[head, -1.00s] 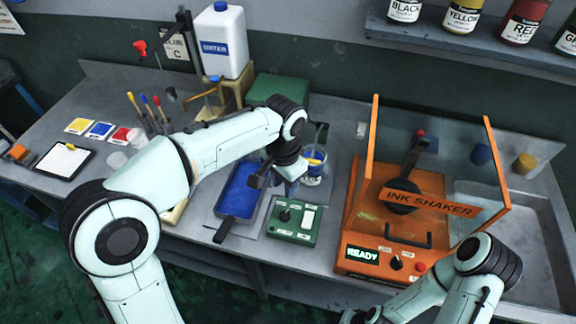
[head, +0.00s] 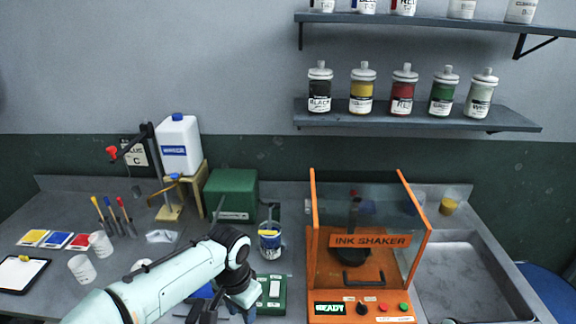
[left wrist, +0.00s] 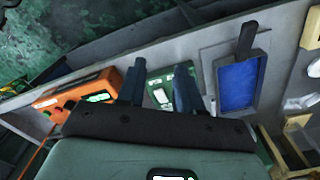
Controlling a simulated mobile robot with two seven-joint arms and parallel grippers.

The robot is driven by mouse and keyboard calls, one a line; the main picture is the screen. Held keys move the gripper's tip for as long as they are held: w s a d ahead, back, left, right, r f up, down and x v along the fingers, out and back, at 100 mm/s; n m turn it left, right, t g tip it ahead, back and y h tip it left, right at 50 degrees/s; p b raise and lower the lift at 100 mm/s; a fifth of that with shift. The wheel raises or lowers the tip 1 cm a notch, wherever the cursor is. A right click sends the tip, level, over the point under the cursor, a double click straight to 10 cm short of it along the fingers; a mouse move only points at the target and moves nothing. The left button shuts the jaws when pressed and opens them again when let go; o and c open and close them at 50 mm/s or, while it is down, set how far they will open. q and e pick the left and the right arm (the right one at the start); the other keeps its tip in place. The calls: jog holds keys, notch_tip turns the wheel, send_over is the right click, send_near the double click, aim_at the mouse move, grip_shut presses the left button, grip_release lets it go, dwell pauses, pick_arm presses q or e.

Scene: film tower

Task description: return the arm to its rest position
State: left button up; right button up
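My left arm comes in from the lower left in the head view, and its gripper (head: 226,308) is low over the bench front, by the green switch box (head: 272,292). In the left wrist view the two dark fingers of the left gripper (left wrist: 160,92) stand apart with nothing held between them. The green box (left wrist: 172,88) shows beyond the fingers there. My right gripper is not in view.
The orange ink shaker (head: 340,272) with clear panels stands right of the arm, its display reading READY. A blue-labelled can (head: 270,243) stands behind the gripper. The blue tray (left wrist: 238,84) lies beside the green box. Ink bottles line the shelf (head: 420,115).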

pick_arm(q)
notch_tip(320, 180, down, 18)
jog(key=n+g+h, duration=0.1)
jog(key=n+h, duration=0.1)
jog(key=s+a+f+n+h, duration=0.1)
jog(key=s+f+n, duration=0.7)
jog(key=s+f, duration=1.3)
jog(key=shift+s+a+f+n+h, duration=0.2)
jog(key=shift+a+f+n+h, duration=0.15)
jog(key=shift+a, duration=0.3)
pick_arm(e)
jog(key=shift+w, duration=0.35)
